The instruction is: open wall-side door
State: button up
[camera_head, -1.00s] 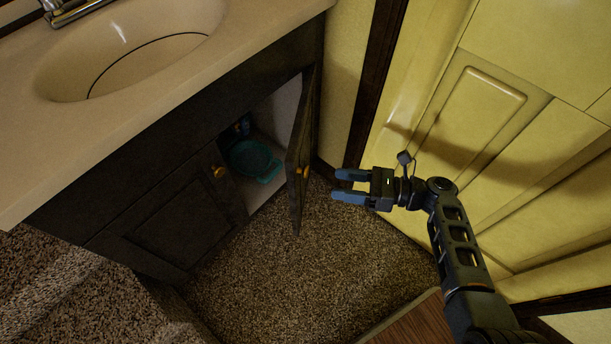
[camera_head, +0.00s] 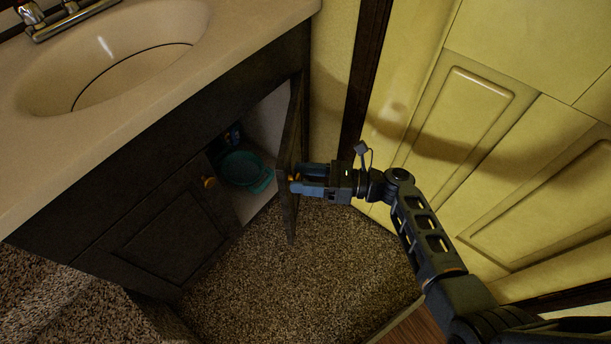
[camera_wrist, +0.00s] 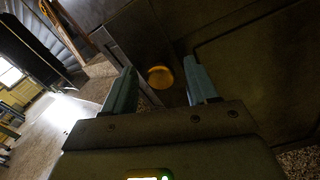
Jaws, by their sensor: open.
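The wall-side door (camera_head: 291,146) is the dark cabinet door nearest the yellow wall. It stands swung out from the cabinet, seen nearly edge-on in the head view. Its round brass knob shows in the wrist view (camera_wrist: 160,77), between and beyond the two blue fingers. My gripper (camera_head: 296,180) is at the door's edge by the knob, with its fingers pointing left. In the wrist view the gripper (camera_wrist: 162,88) is open, with a finger on each side of the knob. I cannot tell whether either finger touches it.
The other cabinet door (camera_head: 160,232) is shut, with its own brass knob (camera_head: 209,183). A teal container (camera_head: 246,171) sits inside the cabinet. The sink counter (camera_head: 225,50) overhangs above. A yellow panelled door (camera_head: 480,110) is at right. The carpet (camera_head: 300,270) below is clear.

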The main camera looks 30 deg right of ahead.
grip_shut()
dwell(0.4)
